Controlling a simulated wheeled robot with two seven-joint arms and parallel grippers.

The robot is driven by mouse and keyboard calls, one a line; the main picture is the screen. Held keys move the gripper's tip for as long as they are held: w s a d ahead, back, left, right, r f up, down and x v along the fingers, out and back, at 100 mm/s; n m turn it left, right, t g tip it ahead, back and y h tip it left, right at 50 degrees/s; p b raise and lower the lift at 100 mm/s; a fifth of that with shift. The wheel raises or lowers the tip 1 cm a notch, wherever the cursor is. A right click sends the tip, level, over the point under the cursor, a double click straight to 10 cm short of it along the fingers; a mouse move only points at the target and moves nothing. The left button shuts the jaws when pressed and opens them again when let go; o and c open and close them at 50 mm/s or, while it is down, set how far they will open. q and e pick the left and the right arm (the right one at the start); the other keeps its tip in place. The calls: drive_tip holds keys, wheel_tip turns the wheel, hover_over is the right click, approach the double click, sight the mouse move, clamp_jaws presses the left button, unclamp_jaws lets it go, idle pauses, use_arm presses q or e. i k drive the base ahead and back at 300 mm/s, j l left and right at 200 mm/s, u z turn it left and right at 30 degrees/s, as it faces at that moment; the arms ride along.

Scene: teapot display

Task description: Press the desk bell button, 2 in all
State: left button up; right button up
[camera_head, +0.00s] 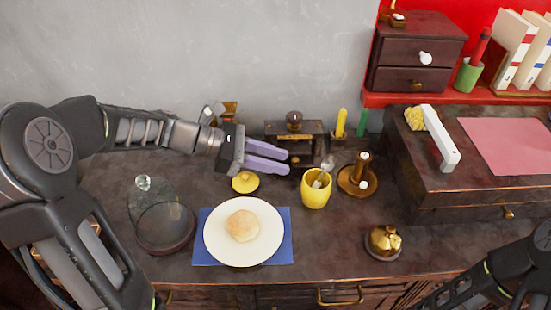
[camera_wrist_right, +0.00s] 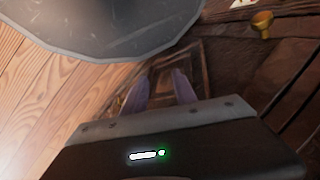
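The desk bell (camera_head: 384,240) is a small brass dome on a dark round base, near the front edge of the desk at right of centre. My left gripper (camera_head: 288,160) is over the back middle of the desk, left of and behind the bell and well apart from it. Its two lavender fingers are apart with nothing between them. My right gripper (camera_wrist_right: 160,88) shows in the right wrist view with its fingers apart and empty, in front of dark wooden furniture. The bell is not recognisable in that view. Only part of my right arm shows in the head view.
A yellow cup (camera_head: 316,195) with a spoon and a candle holder (camera_head: 358,180) stand behind and left of the bell. A white plate (camera_head: 270,245) with a bun is on a blue mat (camera_head: 206,250). A raised wooden box (camera_head: 470,190) stands at right.

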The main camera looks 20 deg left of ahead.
sight(391, 230)
drive_tip(key=k, duration=1)
